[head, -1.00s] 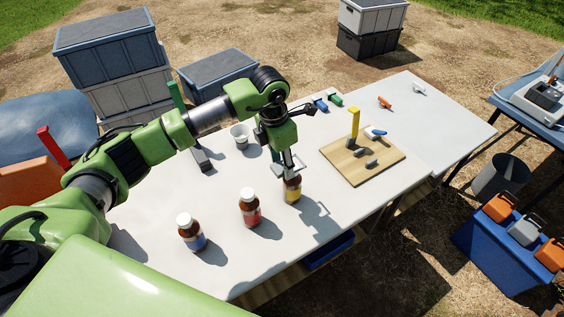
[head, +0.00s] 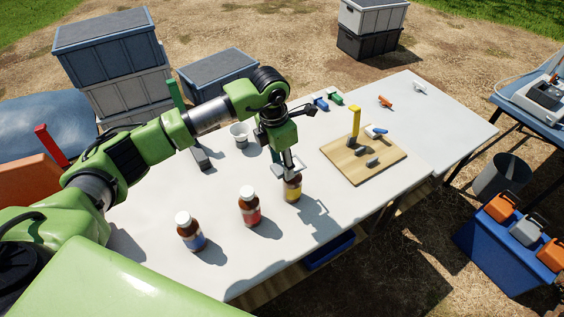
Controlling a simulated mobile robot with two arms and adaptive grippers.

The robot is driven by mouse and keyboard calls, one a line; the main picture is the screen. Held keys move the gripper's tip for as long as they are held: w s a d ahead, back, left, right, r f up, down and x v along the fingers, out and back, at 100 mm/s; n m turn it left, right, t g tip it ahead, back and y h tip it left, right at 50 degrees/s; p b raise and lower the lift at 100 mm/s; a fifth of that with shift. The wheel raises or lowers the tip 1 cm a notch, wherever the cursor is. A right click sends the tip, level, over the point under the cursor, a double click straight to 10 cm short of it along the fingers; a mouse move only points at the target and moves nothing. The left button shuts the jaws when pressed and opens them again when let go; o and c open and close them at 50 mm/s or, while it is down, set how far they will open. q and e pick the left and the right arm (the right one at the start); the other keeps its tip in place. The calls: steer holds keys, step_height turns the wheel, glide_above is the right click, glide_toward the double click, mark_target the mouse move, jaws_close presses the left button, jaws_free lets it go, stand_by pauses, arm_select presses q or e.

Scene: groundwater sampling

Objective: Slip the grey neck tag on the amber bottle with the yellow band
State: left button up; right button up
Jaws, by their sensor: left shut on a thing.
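The amber bottle with the yellow band (head: 293,192) stands upright on the white table, rightmost of three amber bottles. My left gripper (head: 288,172) is directly above it, pointing down at its cap and neck. It is shut on a small grey piece, seemingly the grey neck tag (head: 278,170), at the height of the bottle's top. The fingers cover the cap and neck, so I cannot tell whether the tag is around the neck or only over it. My right gripper is not in view.
Bottles with a red band (head: 250,209) and a blue band (head: 190,235) stand to the left. A wooden board (head: 346,170) with a yellow post and small grey pieces lies to the right. A white cup (head: 239,134) stands behind. The front right tabletop is clear.

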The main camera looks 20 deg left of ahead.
arm_select(q)
steer(key=shift+f+b, duration=1.15)
steer(key=shift+f, duration=0.25)
steer(key=o, duration=0.8)
step_height(320, 180, up, 12)
steer(key=s, duration=0.1)
steer(key=shift+a, duration=0.45)
steer(key=shift+s, duration=0.1)
